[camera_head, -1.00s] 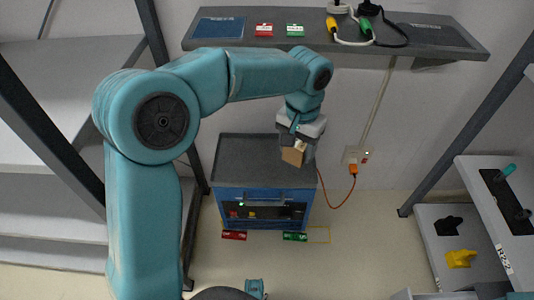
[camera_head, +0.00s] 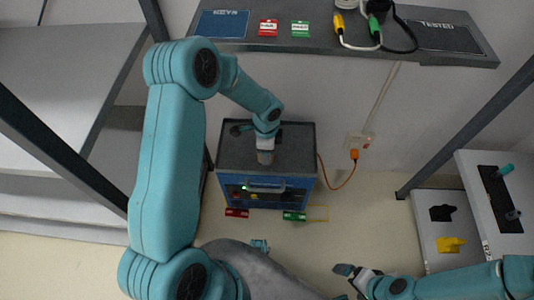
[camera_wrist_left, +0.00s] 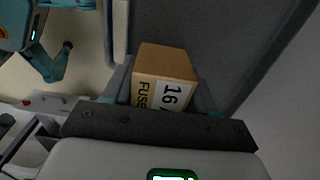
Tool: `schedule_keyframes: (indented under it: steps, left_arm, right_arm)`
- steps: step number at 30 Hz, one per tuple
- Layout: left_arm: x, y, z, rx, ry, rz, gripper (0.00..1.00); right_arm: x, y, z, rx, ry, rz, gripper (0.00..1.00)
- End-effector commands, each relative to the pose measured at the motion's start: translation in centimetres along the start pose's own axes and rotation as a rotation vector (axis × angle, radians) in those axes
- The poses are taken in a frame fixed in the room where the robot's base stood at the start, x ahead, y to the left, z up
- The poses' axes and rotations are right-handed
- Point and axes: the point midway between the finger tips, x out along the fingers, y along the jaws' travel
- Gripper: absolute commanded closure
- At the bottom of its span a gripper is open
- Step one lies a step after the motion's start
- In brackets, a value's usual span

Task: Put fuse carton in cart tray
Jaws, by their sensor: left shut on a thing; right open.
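The fuse carton (camera_wrist_left: 165,72) is a small brown box with a white label reading "16" and "FUSE"; it sits between the fingers of my left gripper in the left wrist view. In the head view my left gripper (camera_head: 265,156) is shut and points down over the cart's top, and the carton is mostly hidden there. The blue cart (camera_head: 266,186) has a dark grey tray top (camera_head: 298,150), which also fills the left wrist view's background (camera_wrist_left: 210,30). I cannot tell whether the carton touches the tray. My right gripper (camera_head: 347,283) is open and empty, low over the floor.
A wall shelf (camera_head: 340,42) above the cart holds red and green tags, plugs and cables. An orange cable (camera_head: 342,182) runs beside the cart to a wall socket. Grey shelving stands at left; a rack with black and yellow items (camera_head: 450,244) stands at right.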

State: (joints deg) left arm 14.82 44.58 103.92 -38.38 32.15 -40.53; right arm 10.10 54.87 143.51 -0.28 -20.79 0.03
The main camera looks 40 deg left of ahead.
Motion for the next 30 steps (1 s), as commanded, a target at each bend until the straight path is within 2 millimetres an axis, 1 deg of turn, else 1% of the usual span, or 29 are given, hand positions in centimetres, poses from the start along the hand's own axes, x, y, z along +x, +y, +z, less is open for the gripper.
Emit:
schedule_keyframes:
  steps: [1,5,10,12,18,22,23,30]
  left_arm:
    - [0.7,0.0,0.0,0.0,-0.001,0.0,0.74]
    - [1.7,-0.1,0.0,-0.001,-0.001,-0.001,0.74]
    - [4.4,-0.2,-0.1,-0.001,-0.002,0.001,0.74]
    - [4.7,-0.3,-0.1,-0.003,-0.001,-0.001,0.74]
    - [4.6,-0.5,-0.1,-0.003,-0.001,-0.002,0.74]
    - [5.1,-0.5,-0.1,-0.003,-0.001,-0.002,0.74]
    - [4.9,-0.5,-0.1,-0.003,-0.001,-0.002,0.33]
    - [4.8,-0.5,-0.1,-0.003,-0.001,-0.002,0.32]
  right_arm:
    - [0.2,0.1,0.0,0.0,0.0,0.0,0.0]
    - [0.5,0.2,0.0,0.0,0.0,0.0,0.0]
    - [1.1,0.4,0.0,0.0,0.0,0.0,0.0]
    - [1.1,0.4,0.0,0.0,0.0,0.0,0.0]
    - [1.1,0.4,0.0,0.0,0.0,0.0,0.0]
    - [1.5,0.5,-0.1,0.0,0.0,0.0,0.0]
    - [1.3,0.5,0.0,0.0,0.0,0.0,0.0]
    - [1.3,0.5,0.0,0.0,0.0,0.0,0.0]
